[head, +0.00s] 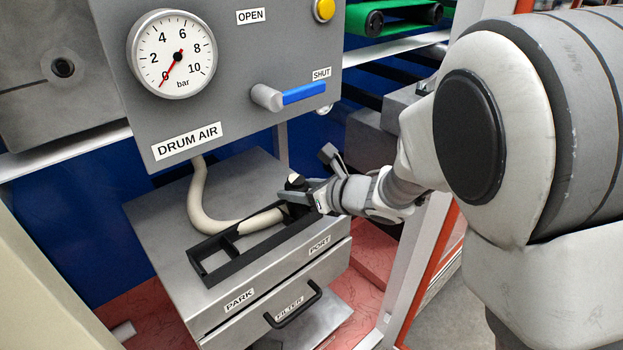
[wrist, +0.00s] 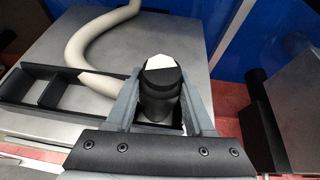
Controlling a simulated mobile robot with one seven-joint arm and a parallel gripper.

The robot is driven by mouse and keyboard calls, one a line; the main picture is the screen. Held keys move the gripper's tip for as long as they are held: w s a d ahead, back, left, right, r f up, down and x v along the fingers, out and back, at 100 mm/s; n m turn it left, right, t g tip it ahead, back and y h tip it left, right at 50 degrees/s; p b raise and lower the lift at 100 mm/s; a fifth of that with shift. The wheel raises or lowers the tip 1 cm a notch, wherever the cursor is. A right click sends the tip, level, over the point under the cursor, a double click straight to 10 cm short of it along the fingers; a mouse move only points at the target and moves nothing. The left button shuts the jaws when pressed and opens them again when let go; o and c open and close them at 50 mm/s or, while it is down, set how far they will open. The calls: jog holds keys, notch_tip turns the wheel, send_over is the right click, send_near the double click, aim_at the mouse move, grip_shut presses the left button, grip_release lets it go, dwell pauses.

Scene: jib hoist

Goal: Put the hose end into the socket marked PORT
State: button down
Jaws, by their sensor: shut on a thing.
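The cream hose (head: 200,205) hangs from under the grey panel and bends across the cabinet top to a black frame (head: 205,247) with compartments. The frame's left end is near the PARK label (head: 239,299), its right end near the PORT label (head: 320,244). My gripper (head: 297,192) is at the PORT end, shut on the dark hose end (head: 294,181). In the wrist view the fingers (wrist: 160,100) flank this black, white-topped piece (wrist: 158,82), roughly upright. My fingers hide its lower part and the socket; I cannot tell whether it is seated.
The panel carries a gauge (head: 172,54) reading about 0 bar and a blue lever (head: 303,93) by the SHUT label. A drawer marked FILTER (head: 289,308) with a black handle is below. An orange-edged post (head: 432,275) stands to the right. The cabinet top behind the hose is clear.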

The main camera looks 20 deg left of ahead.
jog(key=shift+r, duration=0.1)
jog(key=shift+c, duration=1.4)
grip_release()
jog(key=shift+d+r, duration=0.15)
jog(key=p+v, duration=0.1)
jog(key=v, duration=1)
jog(key=shift+s+d+p, duration=0.2)
jog(key=shift+d+p, duration=0.1)
